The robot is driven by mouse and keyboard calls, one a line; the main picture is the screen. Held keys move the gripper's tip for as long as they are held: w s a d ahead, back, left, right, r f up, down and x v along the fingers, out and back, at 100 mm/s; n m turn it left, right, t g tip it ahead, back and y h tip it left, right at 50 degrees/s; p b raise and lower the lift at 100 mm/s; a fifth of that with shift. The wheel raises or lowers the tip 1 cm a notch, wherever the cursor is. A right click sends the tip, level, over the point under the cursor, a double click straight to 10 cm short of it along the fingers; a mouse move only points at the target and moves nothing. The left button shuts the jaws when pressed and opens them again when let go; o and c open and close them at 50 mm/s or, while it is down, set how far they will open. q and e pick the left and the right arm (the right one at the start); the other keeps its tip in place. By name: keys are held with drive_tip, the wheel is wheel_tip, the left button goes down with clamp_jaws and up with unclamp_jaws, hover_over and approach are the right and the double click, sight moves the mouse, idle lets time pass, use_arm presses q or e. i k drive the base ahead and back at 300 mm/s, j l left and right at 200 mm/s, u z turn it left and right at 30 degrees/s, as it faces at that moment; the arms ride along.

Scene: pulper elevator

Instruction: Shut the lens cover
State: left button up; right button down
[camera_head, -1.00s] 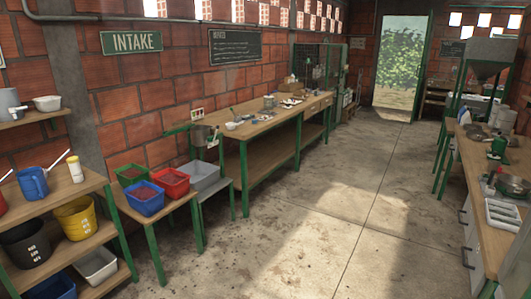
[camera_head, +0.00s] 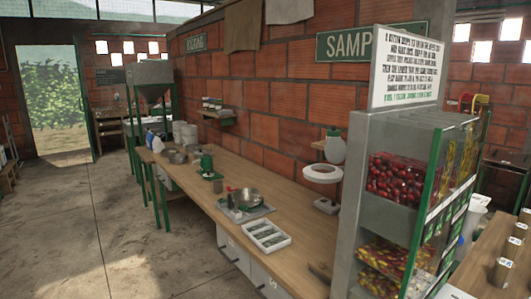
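A white ring-shaped head (camera_head: 323,173) stands over a small base (camera_head: 326,205) at the right part of the long wooden bench (camera_head: 205,218). It looks like a magnifier lamp. A pale rounded piece (camera_head: 335,150) with a dark top shows just above and behind the ring; it may be a raised lens cover, but I cannot tell at this size. Neither of my grippers is in view.
A tall display case (camera_head: 378,215) of red cherries stands at the bench's right end, close to the ring. The concrete floor (camera_head: 110,240) at left is clear.

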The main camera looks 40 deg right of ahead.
sight(335, 148)
drive_tip(key=i+z, duration=0.25)
drive_tip(key=i, duration=0.25)
drive_tip(key=i+z, duration=0.2)
drive_tip(key=i, duration=0.35)
drive_tip(key=i+j+z, duration=0.25)
drive_tip(key=i, duration=0.25)
